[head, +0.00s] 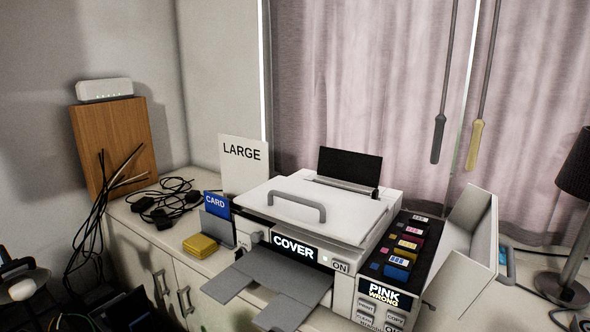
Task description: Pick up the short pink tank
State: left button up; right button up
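The white printer (330,215) stands on the cabinet top, with a row of ink tanks in a black bay (425,228) on its right side. A small pink tank (412,231) sits in the bay, between a tank with a white label behind it and a yellow tank (406,243) in front. A blue tank (398,263) is nearest the front. The tanks are small here, so I cannot tell their heights. A screen (384,294) below the bay reads "PINK WRONG". Neither of my grippers is in view.
The bay's white side cover (470,235) stands open on the right. A lamp (574,230) is at the far right. Grey trays (275,280) stick out in front.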

aim_at(415, 235)
jog(key=k+l, duration=0.15)
jog(key=l, duration=0.2)
jog(key=k+l, duration=0.2)
jog(key=l, duration=0.15)
jog(key=k+l+z, duration=0.1)
jog(key=l, duration=0.25)
jog(key=k+l, duration=0.2)
jog(key=l, duration=0.15)
jog(key=k+l, duration=0.15)
jog(key=l, duration=0.2)
